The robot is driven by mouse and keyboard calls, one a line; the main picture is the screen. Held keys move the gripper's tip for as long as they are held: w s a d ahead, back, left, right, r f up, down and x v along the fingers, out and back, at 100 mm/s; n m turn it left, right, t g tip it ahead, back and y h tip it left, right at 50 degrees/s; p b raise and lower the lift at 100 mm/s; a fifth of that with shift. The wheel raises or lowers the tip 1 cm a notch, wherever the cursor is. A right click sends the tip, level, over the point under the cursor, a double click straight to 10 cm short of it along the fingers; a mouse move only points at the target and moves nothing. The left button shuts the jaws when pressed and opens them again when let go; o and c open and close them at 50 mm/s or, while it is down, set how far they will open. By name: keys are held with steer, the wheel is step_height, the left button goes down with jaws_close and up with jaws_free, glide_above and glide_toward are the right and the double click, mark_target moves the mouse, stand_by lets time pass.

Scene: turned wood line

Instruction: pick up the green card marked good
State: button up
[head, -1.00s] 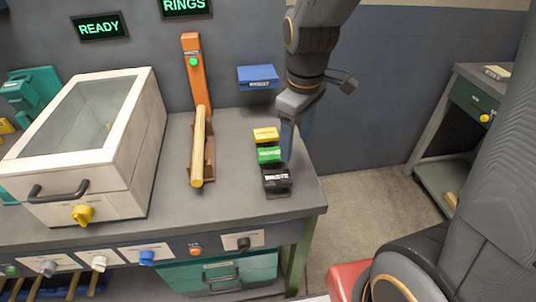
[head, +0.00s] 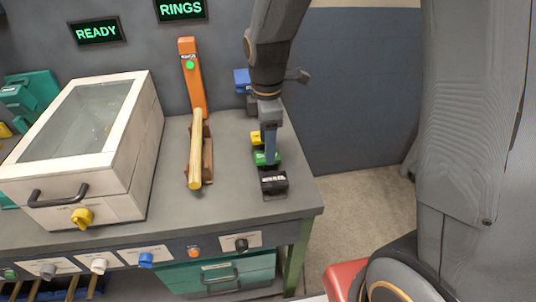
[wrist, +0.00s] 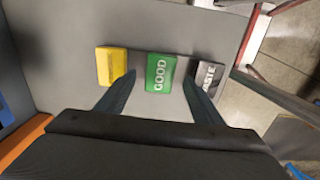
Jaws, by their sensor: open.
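The green card (wrist: 160,74) marked GOOD lies on the bench between a yellow card (wrist: 111,66) and a black card (wrist: 209,78) marked WASTE. In the wrist view, my gripper (wrist: 158,82) is open, with one finger on each side of the green card's near part. I cannot tell whether the fingertips touch the cards. In the head view, my gripper (head: 270,160) is over the row and partly hides the green card (head: 273,161) and the yellow card (head: 256,139). The black card (head: 273,182) sits at the near end.
A wooden rod (head: 196,150) rests in a holder left of the cards. A white glass-topped box (head: 75,140) stands farther left. A blue item (head: 241,78) is on the wall behind my arm. The bench (head: 232,195) is bare left of the cards.

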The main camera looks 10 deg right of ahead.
steer(key=shift+f, duration=1.2)
steer(key=shift+c, duration=0.2)
steer(key=c, duration=1.1)
steer(key=shift+r, duration=0.1)
